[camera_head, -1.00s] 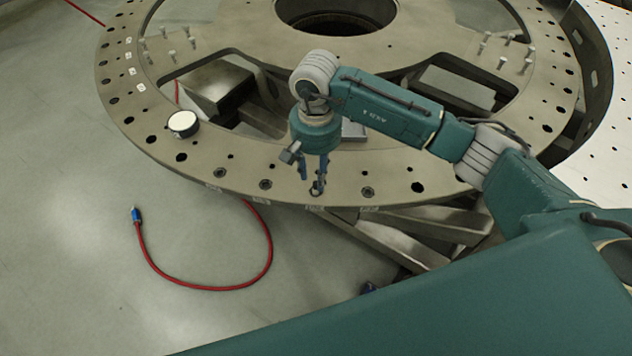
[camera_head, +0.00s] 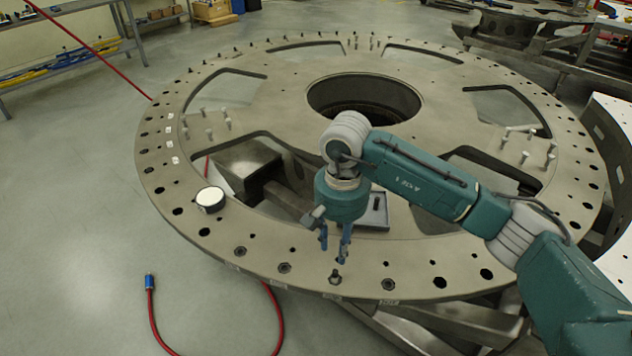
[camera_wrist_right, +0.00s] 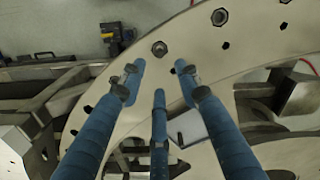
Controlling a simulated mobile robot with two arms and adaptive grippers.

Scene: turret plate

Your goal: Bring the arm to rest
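My right gripper (camera_head: 335,246) hangs fingers-down over the front rim of the large turret plate (camera_head: 250,228). Its blue fingers are spread apart with nothing between them; they also show in the right wrist view (camera_wrist_right: 158,80). A dark bolt (camera_head: 335,277) stands in the rim just below the fingertips, apart from them. My right arm reaches in from the right, bent at the grey joints. My left gripper is in neither view.
A white-topped round object (camera_head: 210,197) sits on the plate's left rim. A small grey tray (camera_head: 374,222) lies behind the gripper. A red hose with a blue end (camera_head: 150,283) lies on the floor. Shelves (camera_head: 70,62) stand at the back left.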

